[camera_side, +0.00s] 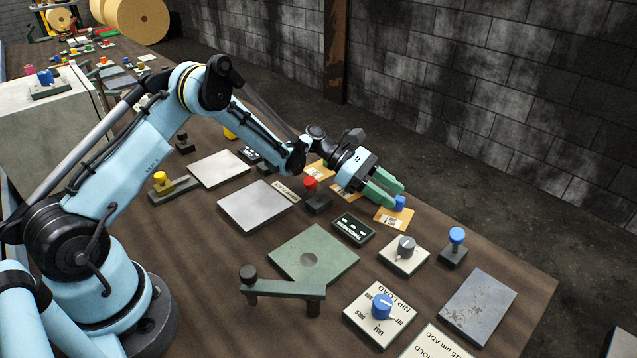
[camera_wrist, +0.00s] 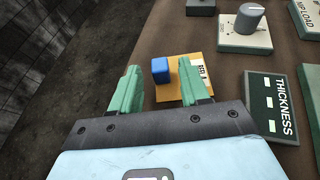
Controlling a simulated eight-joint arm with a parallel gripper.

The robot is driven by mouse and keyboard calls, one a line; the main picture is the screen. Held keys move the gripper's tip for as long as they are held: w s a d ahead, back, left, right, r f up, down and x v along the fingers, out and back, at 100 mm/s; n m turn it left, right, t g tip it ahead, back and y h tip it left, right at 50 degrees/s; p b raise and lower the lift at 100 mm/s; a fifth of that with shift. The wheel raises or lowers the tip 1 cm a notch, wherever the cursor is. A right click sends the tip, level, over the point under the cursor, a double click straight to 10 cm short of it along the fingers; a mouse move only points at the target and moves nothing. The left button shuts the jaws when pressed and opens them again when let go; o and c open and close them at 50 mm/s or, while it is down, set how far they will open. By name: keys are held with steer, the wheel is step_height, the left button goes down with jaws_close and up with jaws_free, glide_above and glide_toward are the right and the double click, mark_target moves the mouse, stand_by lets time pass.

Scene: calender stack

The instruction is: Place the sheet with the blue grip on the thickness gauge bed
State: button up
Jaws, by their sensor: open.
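The sheet (camera_side: 392,220) is a small orange card with a white printed label and a blue block grip (camera_side: 400,202). It lies on the brown table toward the far edge. My gripper (camera_side: 397,195) is open above it, with its green fingers on either side of the blue grip. In the wrist view the grip (camera_wrist: 160,70) shows between the fingertips, with gaps on both sides; the right finger hides part of the sheet (camera_wrist: 166,92). The likely gauge bed is a green plate (camera_side: 330,245) with a dark round spot, empty, next to the THICKNESS display (camera_side: 353,229).
A dark-green bracket (camera_side: 285,289) stands at the green plate's near edge. A red-knobbed post (camera_side: 311,184) and other orange cards (camera_side: 345,192) are left of my gripper. A grey-knob box (camera_side: 404,254), blue-knobbed post (camera_side: 456,240) and NIP LOAD box (camera_side: 380,312) stand right.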

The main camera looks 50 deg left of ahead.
steer(key=v, duration=1.2)
steer(key=shift+w+r, duration=0.1)
steer(key=shift+r, duration=0.05)
steer(key=shift+d+r, duration=0.2)
steer(key=shift+r, duration=0.15)
steer(key=s+d+r+m+t+y, duration=0.1)
steer(key=s+r+m+y, duration=0.3)
steer(key=s+m, duration=0.5)
steer(key=s+d+r+m+t+y, duration=0.1)
steer(key=s+r+m+y, duration=0.2)
steer(key=s+m+y, duration=0.5)
steer(key=s+m, duration=0.2)
steer(key=m, duration=0.1)
steer(key=shift+s+d+r, duration=0.2)
steer(key=shift+r, duration=0.2)
steer(key=shift+o, duration=0.7)
steer(key=shift+s+a+f+m+t+y, duration=0.2)
steer(key=shift+s+m+t+y, duration=0.25)
steer(key=shift+m, duration=0.35)
